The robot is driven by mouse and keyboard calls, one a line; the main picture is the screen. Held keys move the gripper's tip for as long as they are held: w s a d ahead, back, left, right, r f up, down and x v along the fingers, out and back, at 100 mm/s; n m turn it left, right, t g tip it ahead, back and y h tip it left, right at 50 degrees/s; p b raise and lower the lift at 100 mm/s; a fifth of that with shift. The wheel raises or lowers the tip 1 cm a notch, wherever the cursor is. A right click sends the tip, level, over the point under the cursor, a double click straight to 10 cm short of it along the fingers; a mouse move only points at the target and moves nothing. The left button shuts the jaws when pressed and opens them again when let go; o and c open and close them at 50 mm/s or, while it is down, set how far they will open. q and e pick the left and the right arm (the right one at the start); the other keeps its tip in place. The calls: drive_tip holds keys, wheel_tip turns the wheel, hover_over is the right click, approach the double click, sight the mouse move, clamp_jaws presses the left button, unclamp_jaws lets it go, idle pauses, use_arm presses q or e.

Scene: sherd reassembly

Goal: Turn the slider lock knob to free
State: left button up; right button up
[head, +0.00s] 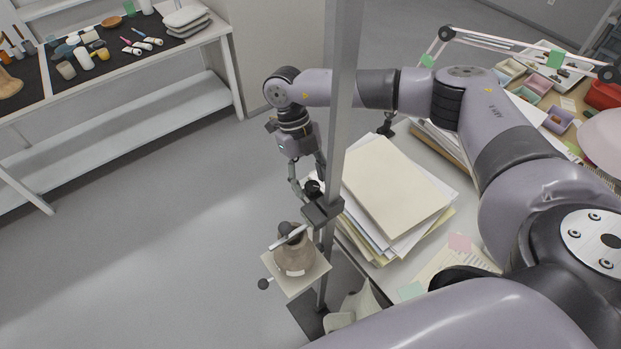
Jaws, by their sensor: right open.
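A grey upright post (345,90) stands in the middle of the head view, with a dark slider block (322,211) on it. The knob's lock setting cannot be read. Below the block, a brown pottery vessel (295,255) sits on a pale square plate (312,277). My left gripper is out of view.
A desk to the right of the post holds a stack of papers and folders (395,185), close to my right gripper. A shelf table (150,105) with tools stands at upper left. The floor (150,250) between is clear.

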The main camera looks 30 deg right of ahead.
drive_tip(key=v, duration=1.2)
